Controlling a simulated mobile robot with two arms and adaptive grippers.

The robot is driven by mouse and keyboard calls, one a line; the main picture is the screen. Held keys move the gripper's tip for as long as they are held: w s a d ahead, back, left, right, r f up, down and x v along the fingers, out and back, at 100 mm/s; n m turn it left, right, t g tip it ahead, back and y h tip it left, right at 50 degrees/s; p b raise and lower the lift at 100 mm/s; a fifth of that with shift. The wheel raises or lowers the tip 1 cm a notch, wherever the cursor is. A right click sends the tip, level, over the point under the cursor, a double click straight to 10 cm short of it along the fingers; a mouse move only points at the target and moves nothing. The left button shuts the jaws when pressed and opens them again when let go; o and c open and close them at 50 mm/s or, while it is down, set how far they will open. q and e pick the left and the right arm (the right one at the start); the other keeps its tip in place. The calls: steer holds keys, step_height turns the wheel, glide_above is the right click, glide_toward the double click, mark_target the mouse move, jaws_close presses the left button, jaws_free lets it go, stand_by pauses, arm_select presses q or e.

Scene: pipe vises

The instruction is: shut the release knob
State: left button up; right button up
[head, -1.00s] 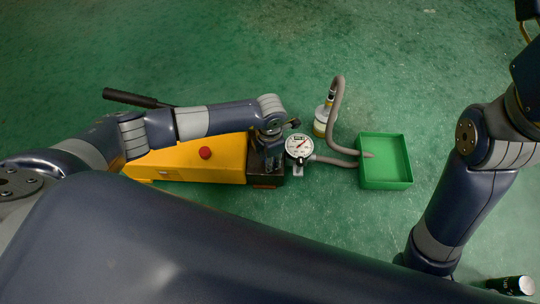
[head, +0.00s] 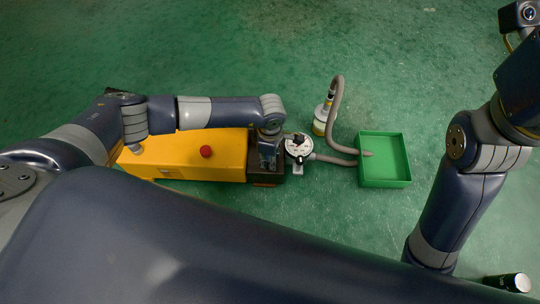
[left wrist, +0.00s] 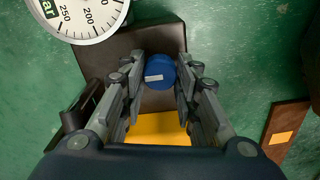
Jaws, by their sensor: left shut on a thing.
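The release knob (left wrist: 159,73) is a round blue cap with a white mark, seen in the left wrist view on the dark block (left wrist: 98,62) of the yellow pump (head: 200,150). My left gripper (left wrist: 160,80) is shut on it, one finger on each side. In the head view my left gripper (head: 268,160) is over the dark block at the pump's right end, and the knob is hidden there. My right arm comes in at the right, but its fingers are not in view.
A pressure gauge (head: 292,150) stands just right of the block; a dark part covers some of its face. A grey hose (head: 338,103) runs to a green tray (head: 407,165). A small container (head: 319,127) stands behind. A dark can (head: 515,283) is at lower right.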

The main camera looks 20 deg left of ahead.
stand_by(0.5)
arm_select(q)
steer(key=o, duration=1.1)
steer(key=shift+c, duration=0.2)
step_height(320, 180, up, 12)
